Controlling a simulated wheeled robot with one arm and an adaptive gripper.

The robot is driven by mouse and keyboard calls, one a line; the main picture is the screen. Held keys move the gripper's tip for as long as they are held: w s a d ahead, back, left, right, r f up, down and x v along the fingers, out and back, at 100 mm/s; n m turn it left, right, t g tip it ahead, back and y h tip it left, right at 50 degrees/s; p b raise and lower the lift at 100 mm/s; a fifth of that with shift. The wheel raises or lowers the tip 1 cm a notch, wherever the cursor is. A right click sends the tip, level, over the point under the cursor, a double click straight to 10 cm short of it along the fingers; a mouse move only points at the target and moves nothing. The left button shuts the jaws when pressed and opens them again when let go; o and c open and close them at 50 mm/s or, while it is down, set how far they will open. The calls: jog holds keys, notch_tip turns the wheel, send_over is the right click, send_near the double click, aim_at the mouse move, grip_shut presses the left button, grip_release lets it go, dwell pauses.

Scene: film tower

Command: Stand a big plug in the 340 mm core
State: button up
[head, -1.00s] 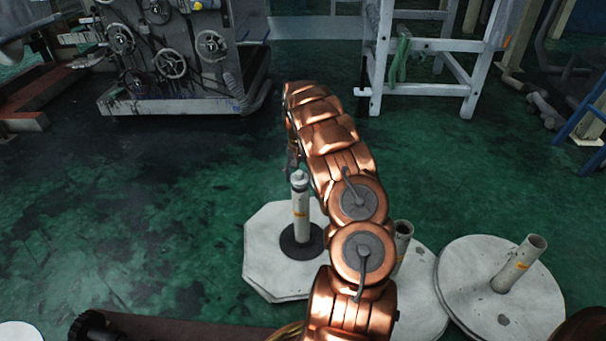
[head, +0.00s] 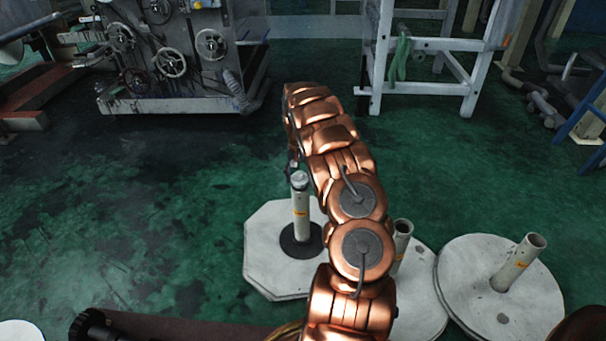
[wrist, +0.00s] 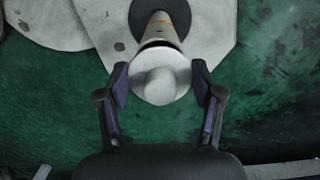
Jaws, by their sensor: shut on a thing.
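A pale plug with a round knob (wrist: 160,85) sits at the mouth of an upright core (wrist: 157,27) in the wrist view. A dark crescent shows between plug and core rim, and I cannot tell how far in the plug is. In the head view the plug (head: 300,179) tops the pale core (head: 301,220), which has an orange label and stands upright in a dark ring on an octagonal white base (head: 265,262). My gripper (wrist: 160,78) has a finger on each side of the plug and is shut on it. In the head view my arm mostly hides the gripper.
Two other cores stand open-topped to the right: one (head: 403,238) partly behind my arm, one tilted-looking (head: 519,262) on a round white base (head: 470,270). A machine with handwheels (head: 185,60) and a white frame (head: 420,75) stand behind.

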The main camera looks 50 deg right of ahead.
jog(key=shift+f, duration=1.15)
jog(key=o, duration=1.2)
jog(key=r, duration=0.8)
jog(key=d+r, duration=0.1)
jog(key=r, duration=0.3)
jog(key=shift+w+r, duration=0.2)
jog(key=shift+w, duration=0.15)
jog(key=shift+w+d+f, duration=0.1)
jog(key=shift+f, duration=0.15)
